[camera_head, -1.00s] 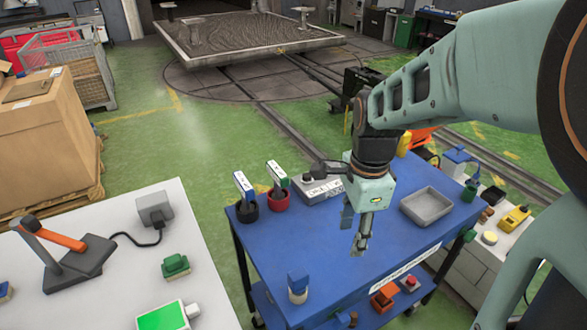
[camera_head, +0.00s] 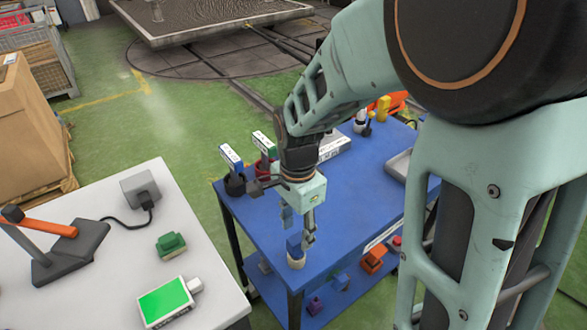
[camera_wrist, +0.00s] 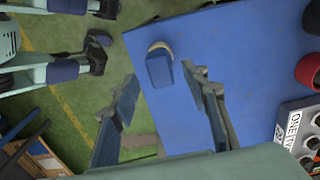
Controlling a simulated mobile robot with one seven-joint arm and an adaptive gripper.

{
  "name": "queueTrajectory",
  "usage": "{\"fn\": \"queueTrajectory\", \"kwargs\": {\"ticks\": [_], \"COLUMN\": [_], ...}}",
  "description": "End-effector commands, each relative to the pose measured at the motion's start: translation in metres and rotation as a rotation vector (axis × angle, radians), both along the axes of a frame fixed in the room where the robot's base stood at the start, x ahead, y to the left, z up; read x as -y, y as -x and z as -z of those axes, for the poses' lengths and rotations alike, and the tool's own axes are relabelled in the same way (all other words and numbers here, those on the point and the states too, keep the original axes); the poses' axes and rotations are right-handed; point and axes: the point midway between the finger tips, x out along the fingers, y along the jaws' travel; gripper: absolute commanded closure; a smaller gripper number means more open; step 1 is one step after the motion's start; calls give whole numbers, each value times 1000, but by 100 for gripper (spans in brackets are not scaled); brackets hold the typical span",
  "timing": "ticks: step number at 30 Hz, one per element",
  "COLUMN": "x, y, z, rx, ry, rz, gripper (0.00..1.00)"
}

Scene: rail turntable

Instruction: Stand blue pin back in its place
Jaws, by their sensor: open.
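The blue pin (camera_head: 294,248), a blue block with a cream round base, is near the front left corner of the blue table (camera_head: 350,205). In the wrist view the pin (camera_wrist: 160,70) shows between and beyond the fingertips, close to the table edge. My gripper (camera_head: 298,228) is open just above and around the pin's top in the head view; I cannot tell whether a finger touches it. The open fingers (camera_wrist: 163,88) also show in the wrist view with nothing held. Which spot is the pin's place cannot be told.
A black cup (camera_head: 235,186) and a red cup (camera_head: 264,168) with white-labelled pieces stand at the table's left edge. A lettered grey box (camera_head: 336,144) and a grey tray (camera_head: 399,165) lie farther back. A white table (camera_head: 120,245) with devices stands left, across a gap.

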Motion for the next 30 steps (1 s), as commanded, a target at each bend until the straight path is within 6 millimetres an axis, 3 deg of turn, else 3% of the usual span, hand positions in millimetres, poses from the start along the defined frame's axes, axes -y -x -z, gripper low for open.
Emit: {"fn": "queueTrajectory", "kwargs": {"ticks": [7, 19, 30], "x": [0, 0, 0], "y": [1, 0, 0], "z": [33, 40, 40], "rx": [-3, 1, 1], "ry": [1, -1, -1], "rz": [1, 1, 1], "gripper": [58, 58, 98]}}
